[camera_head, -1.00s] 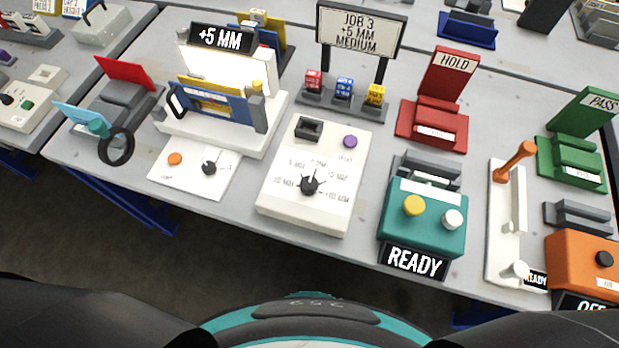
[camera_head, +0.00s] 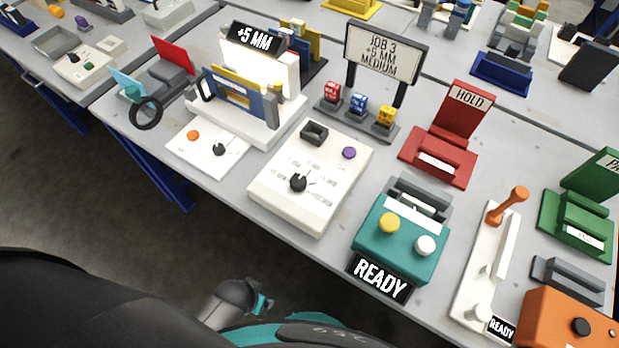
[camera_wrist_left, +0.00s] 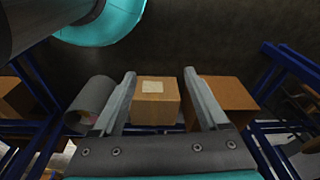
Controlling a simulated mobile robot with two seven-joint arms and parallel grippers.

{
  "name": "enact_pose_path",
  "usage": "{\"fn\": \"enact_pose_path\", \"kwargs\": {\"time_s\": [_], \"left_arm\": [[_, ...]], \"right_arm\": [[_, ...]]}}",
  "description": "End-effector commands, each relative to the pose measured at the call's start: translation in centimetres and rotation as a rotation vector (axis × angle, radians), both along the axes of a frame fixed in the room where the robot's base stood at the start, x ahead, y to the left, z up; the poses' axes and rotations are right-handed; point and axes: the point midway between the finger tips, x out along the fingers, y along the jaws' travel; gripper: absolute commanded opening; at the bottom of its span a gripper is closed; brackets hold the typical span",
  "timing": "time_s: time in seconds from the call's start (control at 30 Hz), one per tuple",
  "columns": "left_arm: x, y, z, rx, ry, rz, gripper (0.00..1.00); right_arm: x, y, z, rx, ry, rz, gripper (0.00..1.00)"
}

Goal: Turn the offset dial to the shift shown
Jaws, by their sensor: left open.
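The large white control box (camera_head: 315,215) has a black dial (camera_head: 298,183) ringed by small mm labels. The dial's exact setting is too small to read for certain. A sign (camera_head: 384,52) behind it reads "JOB 3 +5 MM MEDIUM". A black display (camera_head: 254,39) on the plotter reads "+5 MM". My left gripper (camera_wrist_left: 160,73) shows in the left wrist view, open and empty. It is away from the dial, with the floor and cardboard boxes beyond its fingers. My right gripper is not in view.
The plotter's white base (camera_head: 232,124) stands left of the box, beside a white plate (camera_head: 205,160) with a smaller black knob (camera_head: 218,149). A teal READY unit (camera_head: 398,247) stands to the right, a red HOLD stand (camera_head: 440,160) behind it. The table's front edge is mostly clear.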

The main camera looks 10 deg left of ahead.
Motion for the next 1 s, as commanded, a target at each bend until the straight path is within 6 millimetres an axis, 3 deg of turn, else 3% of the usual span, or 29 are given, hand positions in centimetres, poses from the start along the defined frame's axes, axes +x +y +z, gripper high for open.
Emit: {"fn": "enact_pose_path", "kwargs": {"time_s": [0.03,0.17,0.47,0.67,0.8,1.0], "left_arm": [[1.1,-0.2,2.5,-0.003,-0.015,0.002,0.77],[3.4,-0.6,7.7,-0.007,-0.037,0.008,0.77],[7.3,-1.6,21.0,-0.038,-0.083,0.055,0.77],[10.2,-3.8,30.4,-0.126,-0.090,0.178,0.77],[12.1,-5.8,33.0,-0.195,-0.041,0.308,0.77],[15.5,-7.8,34.7,-0.232,0.053,0.533,0.77]], "right_arm": [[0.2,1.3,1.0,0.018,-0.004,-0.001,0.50],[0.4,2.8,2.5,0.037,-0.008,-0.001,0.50],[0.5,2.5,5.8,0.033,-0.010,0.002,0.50],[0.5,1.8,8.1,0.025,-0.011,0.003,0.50],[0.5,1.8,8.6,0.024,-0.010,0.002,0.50],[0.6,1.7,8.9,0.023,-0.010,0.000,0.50]]}}
